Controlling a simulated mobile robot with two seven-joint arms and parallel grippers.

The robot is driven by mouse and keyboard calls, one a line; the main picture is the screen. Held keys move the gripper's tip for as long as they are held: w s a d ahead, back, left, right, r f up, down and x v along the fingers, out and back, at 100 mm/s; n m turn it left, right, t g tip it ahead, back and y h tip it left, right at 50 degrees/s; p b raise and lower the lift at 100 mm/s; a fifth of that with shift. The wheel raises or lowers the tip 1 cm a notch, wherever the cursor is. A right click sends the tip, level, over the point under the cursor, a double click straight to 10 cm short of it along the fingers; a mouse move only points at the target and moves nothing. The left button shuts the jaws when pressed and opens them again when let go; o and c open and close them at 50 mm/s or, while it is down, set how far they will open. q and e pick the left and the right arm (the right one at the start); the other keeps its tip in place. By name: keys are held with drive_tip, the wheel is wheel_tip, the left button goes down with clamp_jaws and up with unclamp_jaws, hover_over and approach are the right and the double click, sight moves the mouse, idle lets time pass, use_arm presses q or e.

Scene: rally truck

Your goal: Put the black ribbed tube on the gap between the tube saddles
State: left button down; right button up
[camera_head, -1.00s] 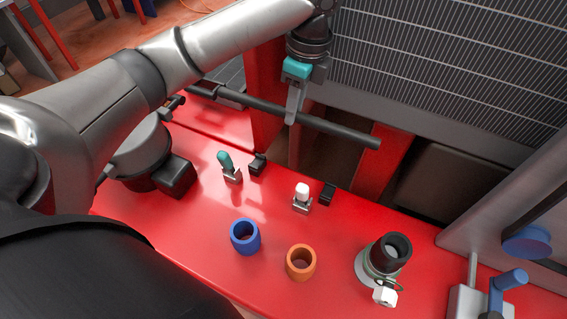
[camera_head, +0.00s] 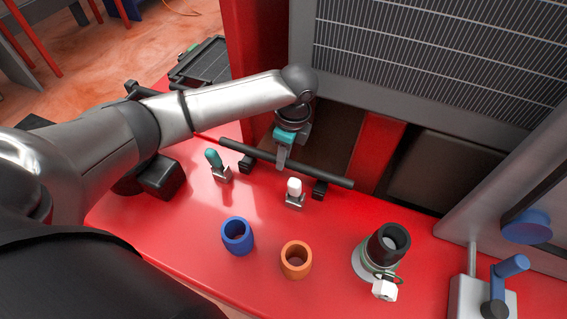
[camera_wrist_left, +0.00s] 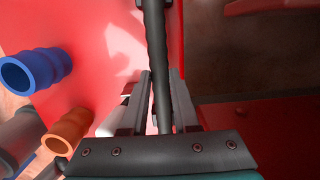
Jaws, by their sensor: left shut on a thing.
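The black ribbed tube (camera_head: 325,176) is a long dark bar slanting down to the right above the back of the red surface. My left gripper (camera_head: 283,163) is shut on its middle; in the left wrist view the tube (camera_wrist_left: 155,40) runs between the fingers (camera_wrist_left: 160,108). The two small black tube saddles, left (camera_head: 246,164) and right (camera_head: 319,190), show just below the tube on either side of the gripper. The tube overlaps both in the head view; I cannot tell whether it touches them. My right gripper is not in view.
A teal-topped clamp (camera_head: 215,163) and a white-topped clamp (camera_head: 294,192) stand near the saddles. A blue ring (camera_head: 238,236), an orange ring (camera_head: 296,262) and a black cylinder (camera_head: 387,242) stand in front on the red surface (camera_head: 180,235). A grille panel (camera_head: 430,55) rises behind.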

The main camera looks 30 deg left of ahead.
sight(290, 161)
use_arm(q)
wheel_tip(290, 161, down, 3)
drive_tip(key=shift+r, duration=0.1)
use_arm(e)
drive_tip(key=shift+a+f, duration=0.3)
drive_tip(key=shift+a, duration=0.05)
use_arm(q)
drive_tip(key=shift+f, duration=0.2)
drive_tip(key=c, duration=0.7)
unclamp_jaws()
drive_tip(key=shift+f, duration=0.1)
drive_tip(key=shift+r, duration=0.2)
drive_tip(key=r, duration=0.4)
drive_tip(key=d+r+p, duration=0.1)
drive_tip(key=r, duration=0.7)
drive_tip(key=shift+d, duration=0.25)
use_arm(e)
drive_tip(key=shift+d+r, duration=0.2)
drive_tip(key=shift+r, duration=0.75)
use_arm(q)
drive_tip(key=shift+p, duration=0.3)
